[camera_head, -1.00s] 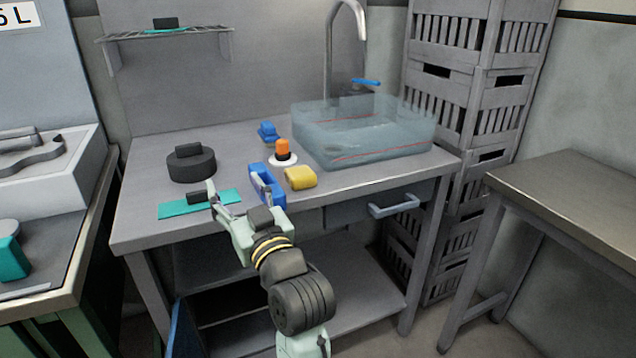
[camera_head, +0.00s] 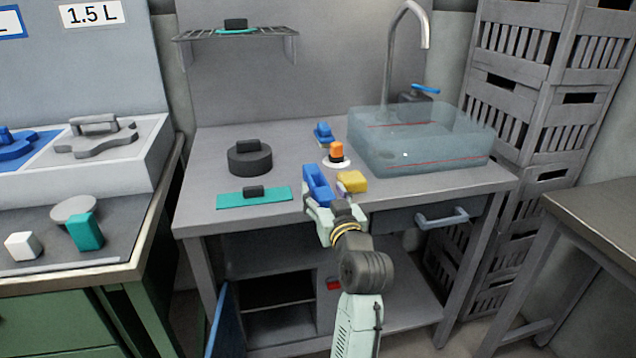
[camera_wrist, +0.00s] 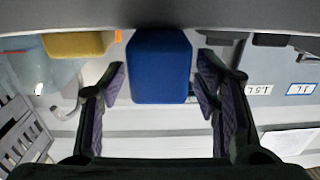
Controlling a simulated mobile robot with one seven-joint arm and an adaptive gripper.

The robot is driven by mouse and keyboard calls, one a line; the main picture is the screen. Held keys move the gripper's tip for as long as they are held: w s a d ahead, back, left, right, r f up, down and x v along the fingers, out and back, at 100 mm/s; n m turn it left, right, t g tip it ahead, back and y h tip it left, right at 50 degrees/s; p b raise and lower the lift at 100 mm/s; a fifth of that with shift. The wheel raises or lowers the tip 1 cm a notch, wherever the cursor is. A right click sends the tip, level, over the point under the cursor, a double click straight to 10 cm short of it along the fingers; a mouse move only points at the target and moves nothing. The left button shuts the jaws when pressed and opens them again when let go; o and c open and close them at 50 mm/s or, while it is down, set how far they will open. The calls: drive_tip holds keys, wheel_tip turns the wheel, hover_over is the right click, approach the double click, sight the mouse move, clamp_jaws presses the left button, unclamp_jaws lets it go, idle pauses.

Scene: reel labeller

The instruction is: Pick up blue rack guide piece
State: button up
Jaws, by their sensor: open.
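A blue block-like piece (camera_head: 317,184), which I take as the blue rack guide piece, stands at the front edge of the grey bench. It also shows in the wrist view (camera_wrist: 160,66) at upper middle, between my fingers. My gripper (camera_head: 325,207) is at the front of this piece, with its jaws open. In the wrist view, my gripper (camera_wrist: 160,88) has one finger on each side of the blue piece, with small gaps showing. The piece's lower side is hidden by my gripper in the head view.
A yellow block (camera_head: 352,182) sits close right of the blue piece. An orange-topped white button (camera_head: 337,153), a small blue object (camera_head: 323,133) and a clear basin (camera_head: 420,140) stand behind. A teal strip (camera_head: 232,199) and black round weight (camera_head: 250,160) lie left.

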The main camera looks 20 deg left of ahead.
drive_tip(key=shift+w+a, duration=0.35)
drive_tip(key=shift+w, duration=0.2)
drive_tip(key=shift+c, duration=0.4)
drive_tip(key=c, duration=1.2)
clamp_jaws()
drive_tip(key=shift+r, duration=0.1)
